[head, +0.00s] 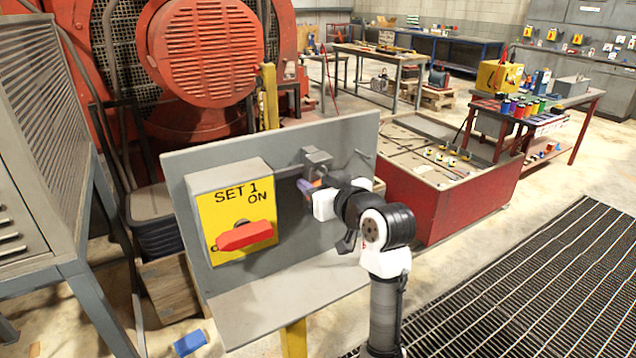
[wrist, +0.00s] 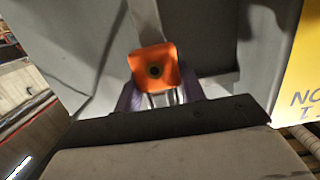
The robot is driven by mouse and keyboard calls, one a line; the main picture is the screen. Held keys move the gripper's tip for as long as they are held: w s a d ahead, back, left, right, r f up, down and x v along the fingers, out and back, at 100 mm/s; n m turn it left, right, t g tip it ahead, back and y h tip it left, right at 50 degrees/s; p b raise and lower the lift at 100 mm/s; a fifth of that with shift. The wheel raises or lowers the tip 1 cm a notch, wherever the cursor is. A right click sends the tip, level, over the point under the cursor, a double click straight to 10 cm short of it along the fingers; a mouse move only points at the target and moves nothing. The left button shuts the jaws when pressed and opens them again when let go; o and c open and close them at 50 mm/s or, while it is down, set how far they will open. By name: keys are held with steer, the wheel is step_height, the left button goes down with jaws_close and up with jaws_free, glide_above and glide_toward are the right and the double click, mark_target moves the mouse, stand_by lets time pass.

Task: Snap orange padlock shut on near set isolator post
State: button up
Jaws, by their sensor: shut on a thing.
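The isolator (head: 236,215) labelled SET 1 is a grey box with a yellow face and a red handle, mounted on a grey panel. The red handle (head: 244,236) lies nearly level, and "ON" is printed above its right end. A grey bracket (head: 316,160) stands out from the panel to the right of the box. My gripper (head: 308,186) is at this bracket, shut on the orange padlock. The padlock (wrist: 155,69) shows in the wrist view between the purple fingers, with a dark round keyhole facing the camera. Whether its shackle is around anything is hidden.
A shelf (head: 290,290) juts out below the panel. A red-sided bench (head: 440,207) and a table with coloured cans (head: 515,106) stand to the right. A blue object (head: 189,342) lies on the floor. Floor grating (head: 540,290) fills the lower right.

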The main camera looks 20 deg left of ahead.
steer(key=o, duration=1.1)
steer(key=shift+o, duration=0.2)
steer(key=shift+d, duration=0.1)
steer(key=b+v, duration=0.4)
steer(key=v, duration=0.9)
steer(key=shift+s+d, duration=0.25)
